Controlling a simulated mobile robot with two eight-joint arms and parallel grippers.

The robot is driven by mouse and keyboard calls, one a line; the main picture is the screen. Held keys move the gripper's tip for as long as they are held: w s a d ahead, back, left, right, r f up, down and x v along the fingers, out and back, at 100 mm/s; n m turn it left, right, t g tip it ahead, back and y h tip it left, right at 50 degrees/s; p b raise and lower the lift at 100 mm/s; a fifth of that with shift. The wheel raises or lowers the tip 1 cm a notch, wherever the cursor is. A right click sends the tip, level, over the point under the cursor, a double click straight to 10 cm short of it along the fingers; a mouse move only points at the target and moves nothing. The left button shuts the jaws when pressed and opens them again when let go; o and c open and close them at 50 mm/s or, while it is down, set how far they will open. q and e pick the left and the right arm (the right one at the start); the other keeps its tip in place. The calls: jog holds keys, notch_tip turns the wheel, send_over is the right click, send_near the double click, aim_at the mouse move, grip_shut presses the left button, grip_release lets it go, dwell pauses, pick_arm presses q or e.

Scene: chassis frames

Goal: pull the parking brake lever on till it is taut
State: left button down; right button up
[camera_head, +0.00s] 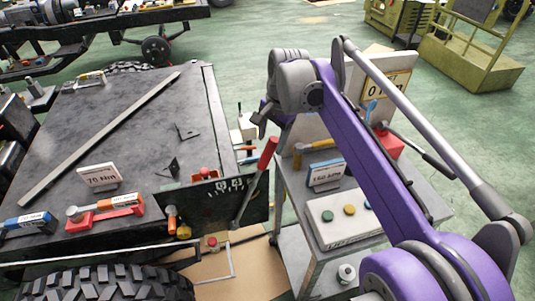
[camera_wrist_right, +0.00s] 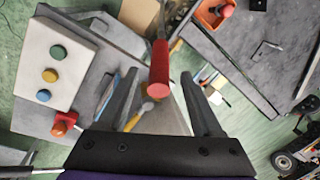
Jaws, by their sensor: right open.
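The parking brake lever (camera_head: 267,156) has a red grip on a grey shaft. It leans up and to the right from beside a dark panel (camera_head: 222,198) with white markings. In the right wrist view the red grip (camera_wrist_right: 159,68) appears in the gap between my fingers, with no finger visibly closed on it. My right gripper (camera_head: 265,117) is open, just above the grip in the head view; its spread fingers also show in the wrist view (camera_wrist_right: 161,82). My left gripper is not in view.
A grey cart (camera_head: 285,188) to the right of the lever carries a box with coloured buttons (camera_head: 344,217) and tools. A dark workbench (camera_head: 110,130) with a long bar (camera_head: 100,140) stands left. A tyre (camera_head: 95,284) is at the front left.

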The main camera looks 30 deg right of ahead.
aim_at(267, 154)
jog(key=f, duration=0.3)
jog(key=w+f, duration=0.1)
jog(key=f, duration=0.2)
jog(key=shift+w+a+f, duration=0.15)
jog(key=shift+f, duration=0.2)
grip_shut()
dwell(1.1)
